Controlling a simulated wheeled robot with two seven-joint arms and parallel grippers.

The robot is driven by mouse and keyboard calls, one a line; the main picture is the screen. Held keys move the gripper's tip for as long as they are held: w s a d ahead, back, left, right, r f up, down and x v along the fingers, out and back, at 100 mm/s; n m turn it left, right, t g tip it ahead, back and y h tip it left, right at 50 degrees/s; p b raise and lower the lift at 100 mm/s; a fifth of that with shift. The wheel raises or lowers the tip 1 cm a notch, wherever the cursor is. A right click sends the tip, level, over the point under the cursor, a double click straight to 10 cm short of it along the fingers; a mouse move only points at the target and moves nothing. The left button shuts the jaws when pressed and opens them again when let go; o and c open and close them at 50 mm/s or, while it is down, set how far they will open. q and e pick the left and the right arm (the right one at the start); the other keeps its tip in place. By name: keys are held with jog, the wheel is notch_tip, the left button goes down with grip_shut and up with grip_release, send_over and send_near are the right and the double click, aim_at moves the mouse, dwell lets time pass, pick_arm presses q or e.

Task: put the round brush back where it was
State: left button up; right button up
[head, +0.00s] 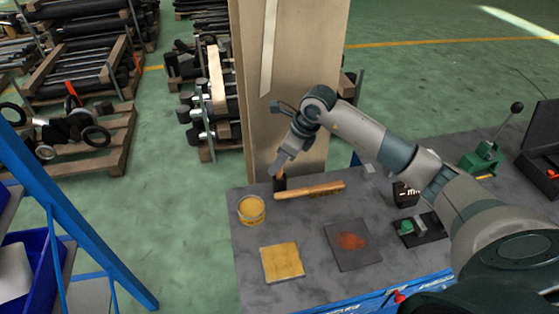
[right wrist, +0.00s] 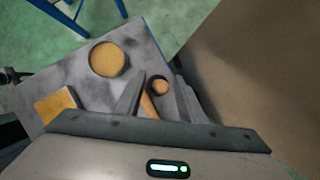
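A small dark upright piece (head: 279,184), likely the round brush, is at the left end of a long wooden-handled brush (head: 312,190) on the grey bench. In the right wrist view a round piece with a dark rim and tan centre (right wrist: 159,87) shows between my fingertips, beside a wooden handle (right wrist: 148,106). My right gripper (head: 279,167) points down just above the dark piece. It also shows in the right wrist view (right wrist: 160,78), its fingers apart with gaps either side of the round piece. I cannot tell if they touch it. My left gripper is out of view.
A yellow tin (head: 251,211), a yellow square pad (head: 282,263) and a dark plate with a rusty patch (head: 352,245) are on the bench (head: 255,285). A tan pillar (head: 290,90) stands close behind it. A green lever tool (head: 482,158) stands at right.

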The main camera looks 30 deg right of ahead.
jog(key=shift+r, duration=0.1)
jog(key=shift+r, duration=0.1)
jog(key=b+v, duration=0.4)
jog(key=v, duration=0.8)
